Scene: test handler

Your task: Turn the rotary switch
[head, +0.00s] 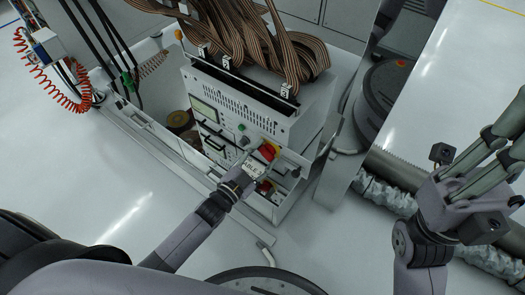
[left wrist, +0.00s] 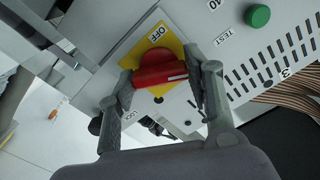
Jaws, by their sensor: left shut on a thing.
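The rotary switch (head: 268,151) is a red knob on a yellow plate, low on the front panel of the test handler (head: 240,104). In the left wrist view the red knob (left wrist: 160,75) sits between my left fingers, below the "OFF" label (left wrist: 156,34). My left gripper (head: 262,160) is at the switch, shut on the knob. It also shows in the left wrist view (left wrist: 163,90), one finger on each side of the knob. My right gripper (head: 490,170) is at the right edge of the head view, away from the panel; its fingertips are not clear.
A green button (left wrist: 257,16) sits on the panel near the switch, by a "TEST" label. Thick brown cables (head: 245,40) hang over the top of the handler. A red coiled hose (head: 50,85) is at the left.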

